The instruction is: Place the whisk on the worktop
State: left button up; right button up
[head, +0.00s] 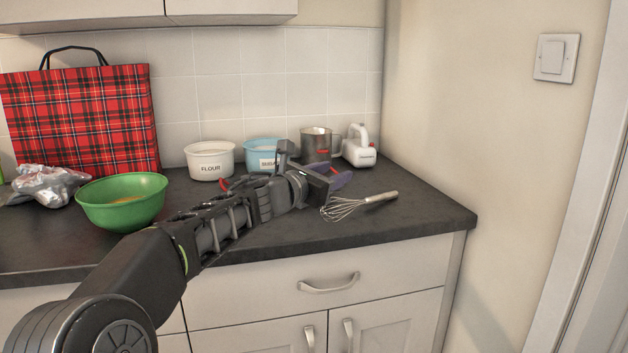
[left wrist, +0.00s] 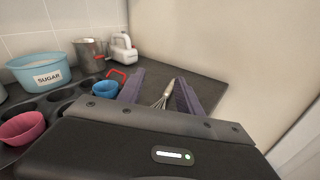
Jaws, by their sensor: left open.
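The whisk (head: 378,199) lies on its side on the dark worktop (head: 425,215) near the front right corner. Its wire loops point left and its handle points right. My left gripper (head: 338,182) is open, just left of and behind the wire loops in the head view. In the left wrist view the whisk (left wrist: 168,91) shows between the two purple fingers, beyond them and apart from them. Nothing is held in the left gripper. My right gripper is in neither view.
A flour tub (head: 210,162), a blue sugar tub (left wrist: 40,70), a metal cup (head: 316,147) and a white mixer (head: 358,150) stand along the back. A green bowl (head: 122,203) is at left. A muffin tin holds pink (left wrist: 22,128) and blue (left wrist: 105,89) cups. The right corner is clear.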

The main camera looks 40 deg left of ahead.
pick_arm(q)
jog(key=s, duration=0.7)
jog(key=shift+s+d+r+p, duration=0.25)
jog(key=shift+s+d+p, duration=0.1)
jog(key=shift+s, duration=0.05)
